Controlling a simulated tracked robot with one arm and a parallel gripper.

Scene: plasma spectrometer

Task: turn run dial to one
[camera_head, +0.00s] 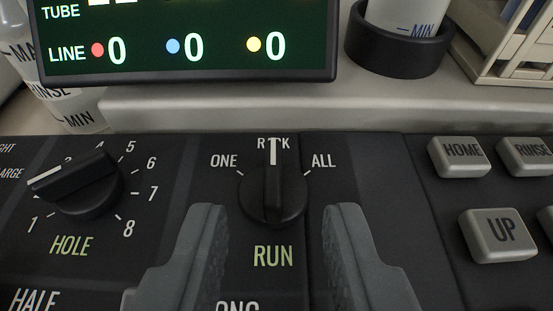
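The run dial (272,197) is a round black knob with a raised grip and a white pointer line. It sits on the dark panel above the label RUN, between the marks ONE on the left and ALL on the right. Its pointer stands straight up at the middle mark, whose lettering it partly covers. My gripper (272,215) is open, with one grey finger to the lower left of the dial and one to the lower right. Both fingers are apart from the knob, and nothing is between them except the view of the dial and panel.
The hole dial (85,185) is at the left, its pointer towards the left. Grey buttons HOME (460,156), RINSE (528,156) and UP (499,236) stand at the right. A display (185,40) with zeros, a dark cup holder (398,52) and a beige rack (505,50) are behind.

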